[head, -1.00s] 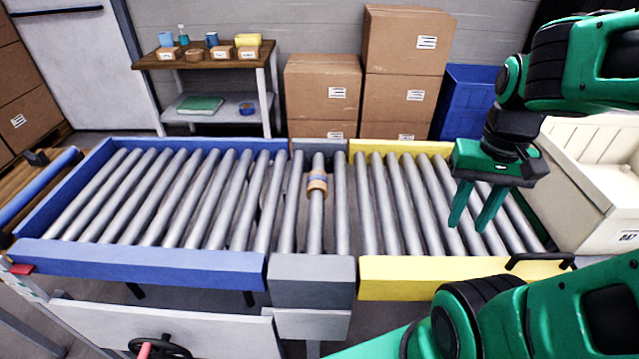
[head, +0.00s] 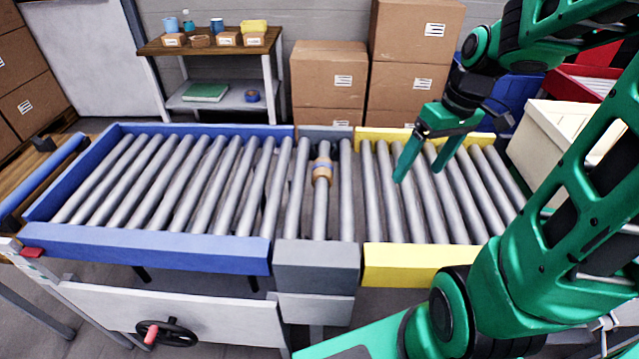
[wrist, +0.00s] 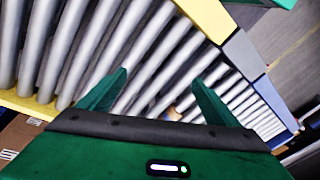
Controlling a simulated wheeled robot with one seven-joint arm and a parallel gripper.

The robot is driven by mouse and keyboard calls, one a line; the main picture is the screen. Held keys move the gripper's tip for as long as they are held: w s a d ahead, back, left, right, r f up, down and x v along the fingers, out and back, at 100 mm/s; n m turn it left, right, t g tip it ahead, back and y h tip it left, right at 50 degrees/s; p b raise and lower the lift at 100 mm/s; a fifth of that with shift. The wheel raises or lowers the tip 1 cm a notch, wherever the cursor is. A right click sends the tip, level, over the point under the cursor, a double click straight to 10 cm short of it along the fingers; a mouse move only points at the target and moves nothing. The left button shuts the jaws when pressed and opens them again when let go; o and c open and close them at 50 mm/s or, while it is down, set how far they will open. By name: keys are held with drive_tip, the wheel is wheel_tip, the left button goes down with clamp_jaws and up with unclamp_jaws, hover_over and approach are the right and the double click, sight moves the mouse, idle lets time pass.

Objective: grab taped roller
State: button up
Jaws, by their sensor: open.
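The taped roller (head: 320,205) is a grey roller in the grey middle section of the conveyor. In the wrist view my two green fingers (wrist: 160,85) are spread over the rollers. A small tan patch, likely the tape (wrist: 172,114), shows between them and is partly hidden by the gripper body.
The blue-framed section (head: 150,250) lies left of the middle section and the yellow frame (head: 415,265) right. Cardboard boxes (head: 330,75) and a shelf (head: 215,47) stand behind. A cream bin (head: 550,130) is at the right. The space above the rollers left of my gripper is clear.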

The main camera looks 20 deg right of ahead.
drive_tip(key=w+a+f+n+t+y, duration=0.1)
drive_tip(key=w+a+f+n+y, duration=0.15)
drive_tip(key=w+n, duration=0.5)
drive_tip(key=w+a+f+n+t+y, duration=0.1)
drive_tip(key=w+f+n+y, duration=0.25)
drive_tip(key=w, duration=0.65)
drive_tip(key=n, duration=0.1)
approach(326, 165)
drive_tip(key=shift+s+a+f, duration=0.15)
drive_tip(key=shift+a+f, duration=0.55)
drive_tip(key=shift+f, duration=0.3)
drive_tip(key=shift+w+x, duration=0.15)
drive_tip(key=shift+x, duration=1.1)
drive_tip(key=shift+w+x, duration=0.2)
drive_tip(key=shift+x, duration=1.05)
drive_tip(key=shift+r, duration=0.1)
drive_tip(key=c, duration=1.9)
